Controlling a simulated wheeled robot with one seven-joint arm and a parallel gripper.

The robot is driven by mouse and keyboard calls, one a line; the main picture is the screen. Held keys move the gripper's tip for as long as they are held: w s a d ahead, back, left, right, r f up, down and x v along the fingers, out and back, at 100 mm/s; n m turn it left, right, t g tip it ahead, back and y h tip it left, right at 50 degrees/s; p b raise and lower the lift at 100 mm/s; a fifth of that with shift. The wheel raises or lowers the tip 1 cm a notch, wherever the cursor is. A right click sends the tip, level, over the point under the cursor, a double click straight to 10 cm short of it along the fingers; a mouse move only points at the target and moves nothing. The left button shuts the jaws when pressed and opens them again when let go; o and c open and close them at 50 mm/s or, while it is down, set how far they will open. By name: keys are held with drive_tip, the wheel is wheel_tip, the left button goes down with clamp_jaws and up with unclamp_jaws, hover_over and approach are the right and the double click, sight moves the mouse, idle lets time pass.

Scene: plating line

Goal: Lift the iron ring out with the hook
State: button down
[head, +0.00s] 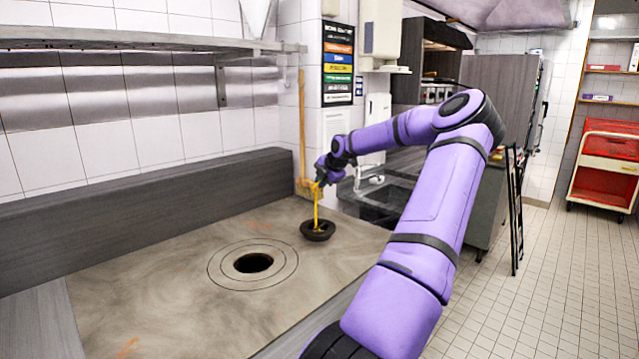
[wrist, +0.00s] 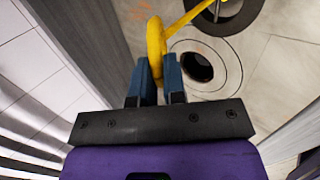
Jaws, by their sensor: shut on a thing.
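My gripper (head: 319,183) is shut on the yellow hook (head: 316,208) at the far right part of the stove plate (head: 150,290). In the wrist view, the blue fingers of my gripper (wrist: 158,70) close on either side of the hook's yellow loop (wrist: 154,40). The hook's shaft runs down to a dark iron ring (head: 317,232), which also shows at the top of the wrist view (wrist: 244,18). The ring is apart from the round opening (head: 253,263), to its right. I cannot tell whether the ring touches the plate or hangs just above it.
Concentric flat rings (head: 225,277) surround the dark opening in the plate. A grey back wall (head: 120,210) runs behind the plate, with a metal shelf (head: 130,40) above. A sink (head: 372,188) lies beyond the plate's right end.

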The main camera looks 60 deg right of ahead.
drive_tip(key=shift+d+r, duration=0.1)
drive_tip(key=shift+s+d, duration=0.4)
drive_tip(key=shift+d, duration=0.3)
drive_tip(key=shift+s+d, duration=0.4)
drive_tip(key=shift+d, duration=0.35)
drive_tip(key=shift+s+d, duration=0.4)
drive_tip(key=shift+d, duration=0.3)
drive_tip(key=shift+f, duration=1.75)
drive_tip(key=shift+s+f, duration=0.15)
drive_tip(key=shift+f, duration=0.5)
idle(0.8)
drive_tip(key=shift+w+d, duration=0.15)
drive_tip(key=shift+w, duration=0.85)
idle(0.7)
